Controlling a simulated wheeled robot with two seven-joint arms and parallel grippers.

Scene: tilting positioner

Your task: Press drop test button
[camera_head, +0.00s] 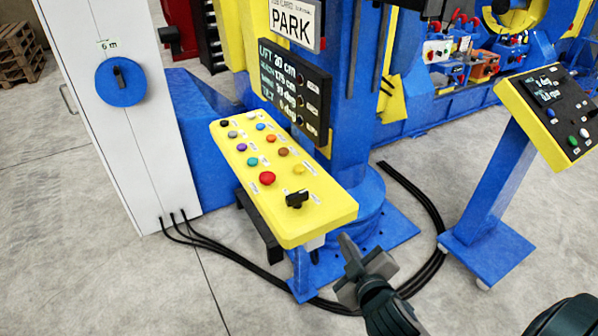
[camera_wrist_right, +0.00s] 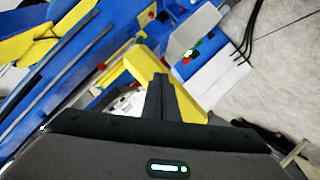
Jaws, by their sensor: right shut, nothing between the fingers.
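A yellow control panel (camera_head: 318,224) on a blue stand holds several small coloured buttons, a larger red button (camera_head: 267,178) and a black rotary switch (camera_head: 297,199). The button labels are too small to read, so I cannot tell which is the drop test button. My right gripper (camera_head: 347,243) is shut and empty, just right of the panel's near end and apart from it. In the right wrist view, the shut fingers (camera_wrist_right: 159,82) point toward yellow surfaces, with the buttons not visible there. My left gripper is out of view.
A display board (camera_head: 295,88) stands behind the panel on a blue column. A white cabinet (camera_head: 150,160) with a blue knob (camera_head: 120,81) is at left. Another yellow console (camera_head: 540,125) on a blue post is at right. Black cables (camera_head: 425,205) curve over the floor.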

